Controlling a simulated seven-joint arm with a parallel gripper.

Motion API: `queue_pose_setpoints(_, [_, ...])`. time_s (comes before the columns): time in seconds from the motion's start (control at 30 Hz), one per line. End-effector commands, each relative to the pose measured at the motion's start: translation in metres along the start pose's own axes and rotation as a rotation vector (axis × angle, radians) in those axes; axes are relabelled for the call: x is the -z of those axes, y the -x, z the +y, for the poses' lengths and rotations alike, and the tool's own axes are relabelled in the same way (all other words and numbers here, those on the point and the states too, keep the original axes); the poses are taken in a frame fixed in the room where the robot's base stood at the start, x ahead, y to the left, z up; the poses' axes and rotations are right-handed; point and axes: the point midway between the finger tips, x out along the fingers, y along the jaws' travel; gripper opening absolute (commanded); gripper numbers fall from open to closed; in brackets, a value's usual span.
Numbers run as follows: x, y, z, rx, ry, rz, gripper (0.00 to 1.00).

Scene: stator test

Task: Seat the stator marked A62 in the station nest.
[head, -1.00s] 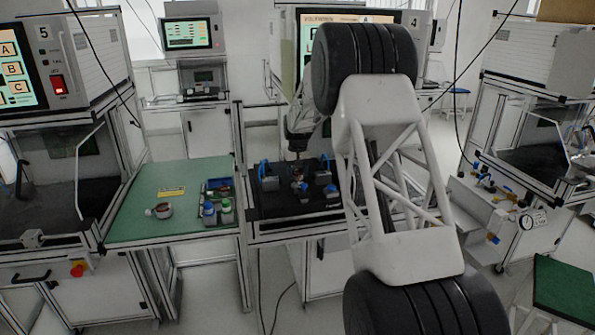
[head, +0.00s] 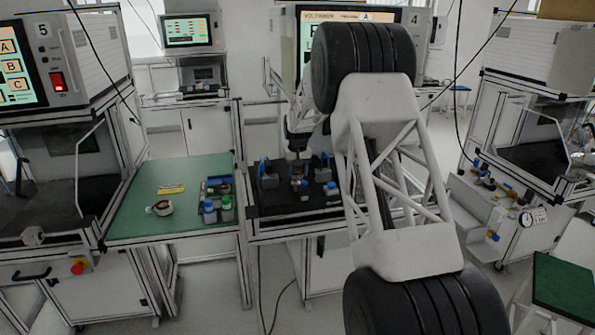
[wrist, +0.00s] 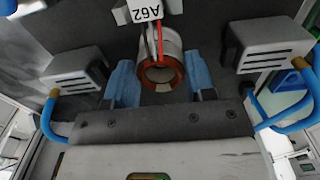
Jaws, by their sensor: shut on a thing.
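The stator marked A62 (wrist: 160,72) shows in the wrist view as a pale ring with copper-red windings, red and black leads and a white tag reading A62 upside down. My gripper (wrist: 161,80) has its blue-padded fingers on either side of the stator and is shut on it. In the head view my gripper (head: 298,153) is over the black station plate (head: 275,208), between grey blocks with blue parts. The stator is too small there to make out clearly. I cannot tell which part is the nest, nor whether the stator touches it.
Grey blocks (wrist: 76,72) and (wrist: 268,45) with blue hoses flank the gripper closely. The mat's front is clear.

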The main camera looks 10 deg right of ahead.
Motion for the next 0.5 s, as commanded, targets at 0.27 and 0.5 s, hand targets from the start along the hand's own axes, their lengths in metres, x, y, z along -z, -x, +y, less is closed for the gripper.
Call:
queue_pose_setpoints(0.27, [0.0001, -0.0012, 0.0, 0.0, 0.0, 0.001, 0.23])
queue_pose_setpoints(0.5, [0.0001, -0.0012, 0.0, 0.0, 0.0, 0.0, 0.68])
